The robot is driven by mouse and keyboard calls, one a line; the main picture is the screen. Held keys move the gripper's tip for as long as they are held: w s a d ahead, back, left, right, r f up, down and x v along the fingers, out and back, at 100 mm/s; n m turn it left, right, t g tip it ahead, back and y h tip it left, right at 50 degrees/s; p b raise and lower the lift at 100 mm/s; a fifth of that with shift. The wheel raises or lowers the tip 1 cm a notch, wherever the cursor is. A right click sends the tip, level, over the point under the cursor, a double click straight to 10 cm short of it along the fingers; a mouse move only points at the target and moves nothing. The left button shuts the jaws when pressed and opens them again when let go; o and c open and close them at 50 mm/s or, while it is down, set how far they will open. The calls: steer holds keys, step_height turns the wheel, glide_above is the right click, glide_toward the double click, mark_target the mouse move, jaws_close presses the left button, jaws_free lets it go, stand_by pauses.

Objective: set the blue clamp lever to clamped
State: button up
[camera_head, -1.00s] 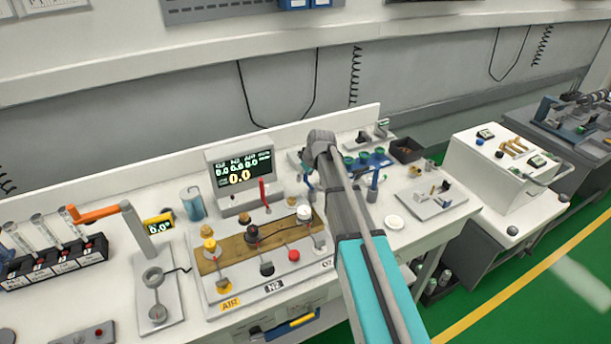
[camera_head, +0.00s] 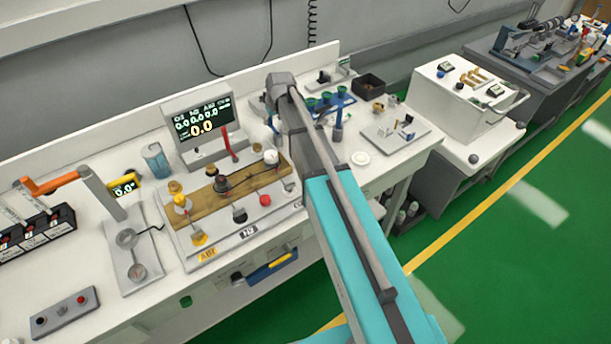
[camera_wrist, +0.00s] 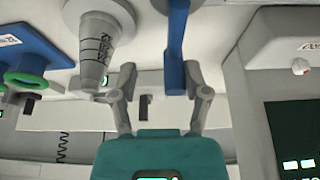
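A blue lever bar (camera_wrist: 175,48) hangs down from the top edge of the wrist view. My gripper (camera_wrist: 162,78) is open there, with one finger on each side of the bar's end. The bar lies close to the right-hand finger; I cannot tell if they touch. In the head view my forearm covers the gripper and most of this spot. A small blue piece (camera_head: 274,124) shows just left of my arm and may be the same lever. An upright blue post (camera_head: 338,122) stands right of my arm.
A blue rack with green rings (camera_head: 343,97) is right of my arm. The monitor (camera_head: 203,152) and gas board (camera_head: 190,236) are to the left. A dark bin (camera_head: 369,85) stands behind.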

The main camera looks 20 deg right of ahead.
steer(key=shift+d+m, duration=0.2)
steer(key=shift+m, duration=0.1)
steer(key=shift+p+v, duration=0.85)
steer(key=shift+v, duration=0.05)
steer(key=p+v, duration=1.2)
steer(key=s+f+g+b, duration=0.1)
steer(key=s+f+b, duration=0.2)
steer(key=s, duration=0.4)
steer(key=s+f+m+g+b, duration=0.1)
steer(key=s+f+b, duration=0.2)
steer(key=s, duration=0.5)
steer(key=s+d+f+m+g+h+b, duration=0.1)
steer(key=s+f+b, duration=0.2)
steer(key=s, duration=0.5)
steer(key=shift+s+f+g, duration=0.1)
steer(key=shift+f+g, duration=0.3)
steer(key=shift+f, duration=0.1)
steer(key=shift+s+f+m+b, duration=0.3)
steer(key=shift+s+b, duration=0.2)
steer(key=shift+s, duration=0.35)
